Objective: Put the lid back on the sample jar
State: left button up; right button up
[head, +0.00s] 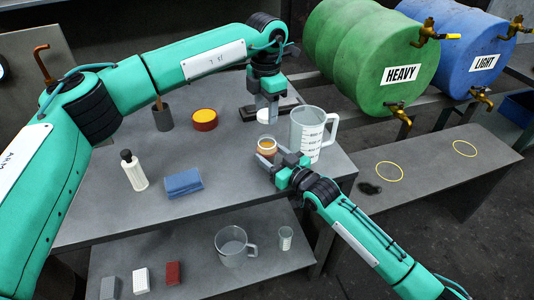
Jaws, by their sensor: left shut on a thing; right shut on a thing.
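The sample jar (266,146) is small and clear, with amber contents, and its top is open. It stands upright near the front right of the table. My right gripper (276,160) is shut on it from the front, hiding part of its lower side. My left gripper (268,101) points down above and slightly behind the jar. It is shut on a pale round lid (268,116). The lid is apart from the jar, with a small gap between them in the picture.
A clear measuring jug (308,136) stands close to the right of the jar. A red and yellow tin (205,119), a dark cup (163,119), a white bottle (134,172) and a blue cloth (182,183) lie further left.

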pick_arm(q)
send_over(267, 151)
jog(key=w, duration=0.3)
jog(key=shift+s+a+f, duration=0.1)
jog(key=shift+s+f, duration=0.05)
jog(key=shift+f, duration=1.1)
jog(key=shift+s+f, duration=0.1)
jog(key=shift+f, duration=1.15)
jog(key=shift+f, duration=0.1)
jog(key=shift+f, duration=0.8)
jog(key=shift+f, duration=0.55)
jog(key=m, duration=3.2)
jog(key=shift+w+d+m, duration=0.2)
jog(key=shift+m, duration=0.1)
